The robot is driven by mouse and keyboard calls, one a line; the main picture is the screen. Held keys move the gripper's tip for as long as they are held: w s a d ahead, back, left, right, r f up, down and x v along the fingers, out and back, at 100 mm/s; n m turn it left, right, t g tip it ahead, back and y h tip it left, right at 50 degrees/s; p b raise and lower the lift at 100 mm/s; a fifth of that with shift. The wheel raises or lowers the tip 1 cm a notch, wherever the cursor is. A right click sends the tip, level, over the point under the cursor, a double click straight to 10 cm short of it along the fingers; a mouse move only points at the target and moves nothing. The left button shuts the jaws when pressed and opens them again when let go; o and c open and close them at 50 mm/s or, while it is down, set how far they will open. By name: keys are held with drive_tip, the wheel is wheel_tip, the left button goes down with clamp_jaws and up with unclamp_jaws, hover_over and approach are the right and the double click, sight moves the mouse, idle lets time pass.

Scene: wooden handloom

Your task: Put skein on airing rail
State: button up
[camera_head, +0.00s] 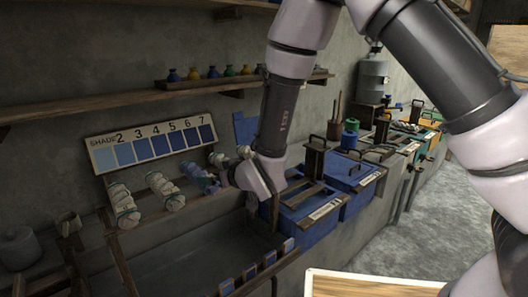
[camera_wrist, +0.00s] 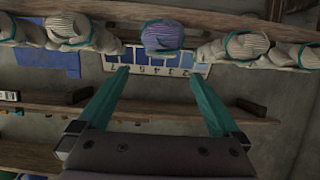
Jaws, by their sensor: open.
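A blue-violet skein (camera_head: 194,172) with a teal band sits in the row of pale skeins on the wooden airing rail (camera_head: 182,210). In the wrist view the blue-violet skein (camera_wrist: 162,37) lies in line with the rail, just past my fingertips and centred between them. My gripper (camera_wrist: 158,69) is open, with two teal fingers apart and nothing between them. In the head view my gripper (camera_head: 211,187) is close beside that skein, partly hidden by my wrist. Whether the skein's underside rests fully on the rail is hidden.
Pale skeins (camera_head: 122,205) (camera_head: 164,191) flank it closely. A shade board (camera_head: 152,145) with blue swatches is behind. A shelf (camera_head: 110,103) holds small jars above. Blue vats (camera_head: 306,205) stand to the right; a dark trough (camera_head: 200,262) lies below.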

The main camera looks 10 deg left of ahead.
drive_tip(key=w+d+r+m+t+h, duration=0.15)
drive_tip(key=w+d+r+m, duration=0.35)
drive_tip(key=d+r, duration=0.55)
drive_tip(key=w+d+r+m+g+h, duration=0.1)
drive_tip(key=w+d+r+m+h, duration=0.15)
drive_tip(key=w+d+r, duration=0.8)
drive_tip(key=s+d+r+m+h, duration=0.2)
drive_tip(key=s+d, duration=0.4)
drive_tip(key=d, duration=0.5)
drive_tip(key=s+d+r+m+h, duration=0.1)
drive_tip(key=s+d+r+m, duration=0.15)
drive_tip(key=s+d, duration=0.6)
drive_tip(key=s+d+r+m+g+h, duration=0.1)
drive_tip(key=s+d+r+m, duration=0.1)
drive_tip(key=s+d, duration=0.8)
drive_tip(key=shift+d+g, duration=0.3)
drive_tip(key=shift+g, duration=0.05)
